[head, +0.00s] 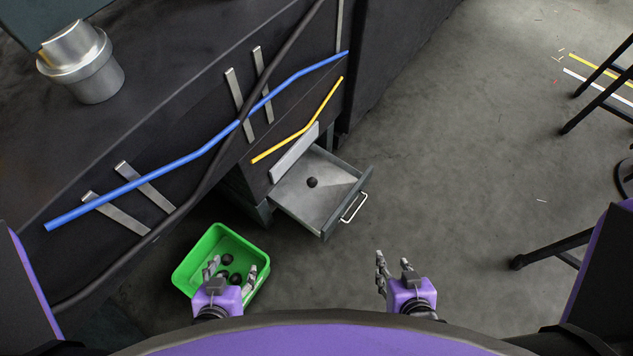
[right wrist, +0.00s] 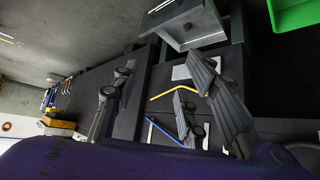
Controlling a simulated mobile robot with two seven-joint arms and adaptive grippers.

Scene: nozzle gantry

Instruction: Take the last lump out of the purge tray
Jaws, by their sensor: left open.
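The purge tray is a grey pulled-out drawer (head: 300,203) with a silver handle, below the dark machine. One small dark round lump (head: 312,182) lies on its floor. In the right wrist view the tray (right wrist: 208,36) is at the top, with a small dark spot in it.
The green bin (head: 190,266) on the floor holds several dark lumps, partly hidden by my left gripper. A blue bar (head: 170,166) and a yellow bar (head: 298,133) run along the machine. Black stand legs (head: 545,248) are at the right. The floor between is clear.

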